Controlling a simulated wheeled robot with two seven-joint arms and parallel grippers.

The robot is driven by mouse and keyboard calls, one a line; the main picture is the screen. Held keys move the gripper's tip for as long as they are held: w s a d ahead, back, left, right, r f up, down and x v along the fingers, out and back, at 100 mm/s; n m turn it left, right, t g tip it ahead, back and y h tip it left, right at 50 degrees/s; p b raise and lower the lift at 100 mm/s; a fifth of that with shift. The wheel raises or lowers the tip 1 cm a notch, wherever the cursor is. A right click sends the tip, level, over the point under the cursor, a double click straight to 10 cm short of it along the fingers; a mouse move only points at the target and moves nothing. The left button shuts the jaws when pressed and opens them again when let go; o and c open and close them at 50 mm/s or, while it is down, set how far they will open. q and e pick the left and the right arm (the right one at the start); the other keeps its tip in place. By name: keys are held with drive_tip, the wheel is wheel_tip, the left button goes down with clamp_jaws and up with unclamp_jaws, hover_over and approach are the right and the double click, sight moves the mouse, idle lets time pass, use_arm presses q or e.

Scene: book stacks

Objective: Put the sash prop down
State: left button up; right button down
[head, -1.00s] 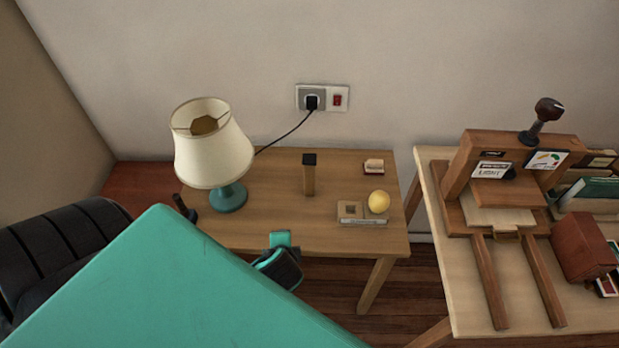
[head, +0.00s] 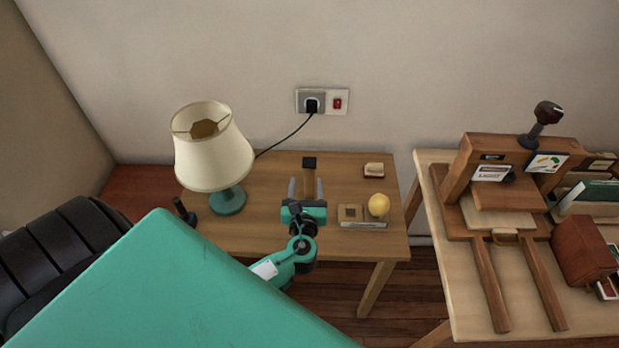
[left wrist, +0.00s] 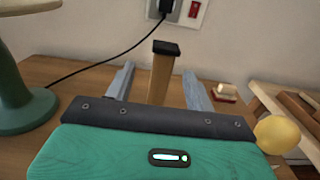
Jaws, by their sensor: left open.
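The sash prop (head: 309,164) is a slim wooden post with a black cap. It stands upright on the small wooden table, right of the lamp. My left gripper (head: 305,182) points toward the wall, with its two grey fingers open. In the left wrist view the sash prop (left wrist: 160,76) stands between the open fingers in the picture, with a visible gap on each side. The gripper body hides its foot, and I cannot tell how far the fingers reach along it. My right gripper is in neither view.
A cream-shaded lamp (head: 212,150) stands left on the table (head: 260,237). A wooden press (head: 510,142) stands on the right table.

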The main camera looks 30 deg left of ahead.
sight(310, 162)
use_arm(q)
drive_tip(key=x, duration=0.4)
drive_tip(key=shift+w, duration=0.1)
drive_tip(key=p+x, duration=0.2)
drive_tip(key=x, duration=0.3)
drive_tip(key=shift+w+d, duration=0.15)
drive_tip(key=shift+w, duration=0.05)
clamp_jaws()
